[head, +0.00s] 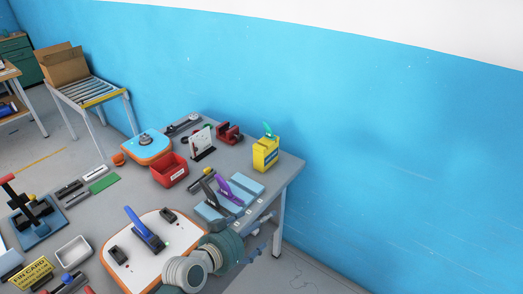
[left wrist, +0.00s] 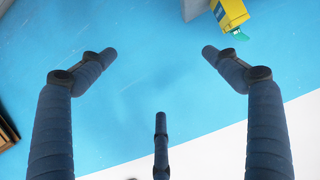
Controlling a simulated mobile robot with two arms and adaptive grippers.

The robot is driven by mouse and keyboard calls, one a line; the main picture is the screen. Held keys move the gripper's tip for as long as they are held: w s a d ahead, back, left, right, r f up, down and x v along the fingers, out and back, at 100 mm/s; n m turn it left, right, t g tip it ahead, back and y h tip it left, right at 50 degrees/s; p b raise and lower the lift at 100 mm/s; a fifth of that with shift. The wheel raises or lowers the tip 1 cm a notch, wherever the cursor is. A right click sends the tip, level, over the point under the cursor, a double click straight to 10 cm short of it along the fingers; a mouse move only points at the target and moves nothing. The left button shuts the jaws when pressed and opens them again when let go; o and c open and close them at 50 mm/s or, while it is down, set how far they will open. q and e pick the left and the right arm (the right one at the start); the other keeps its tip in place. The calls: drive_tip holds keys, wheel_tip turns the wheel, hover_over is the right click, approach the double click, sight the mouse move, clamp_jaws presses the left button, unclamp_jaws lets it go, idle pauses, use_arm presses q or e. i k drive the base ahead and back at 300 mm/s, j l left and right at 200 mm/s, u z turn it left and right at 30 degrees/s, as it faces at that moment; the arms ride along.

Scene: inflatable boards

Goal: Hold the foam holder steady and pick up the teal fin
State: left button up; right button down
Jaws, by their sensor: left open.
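A teal fin (head: 267,129) stands up from the top of a yellow box-shaped holder (head: 266,154) with a blue label, near the table's far right corner. In the left wrist view the yellow holder (left wrist: 230,12) and the teal fin (left wrist: 239,35) show at the upper right, apart from my fingers. I cannot tell whether this holder is foam. My left gripper (head: 250,232) is over the table's right edge, nearer than the holder. In its wrist view the left gripper (left wrist: 160,52) is open and empty, facing the blue wall. My right gripper is not in view.
Light blue slabs (head: 248,184) with a purple fin (head: 229,191) and dark pieces lie between my gripper and the yellow holder. A white board (head: 140,262) with a blue fin stands left of my arm. A red bin (head: 169,171) is further back. The blue wall is behind.

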sight(269, 135)
drive_tip(key=i, duration=1.4)
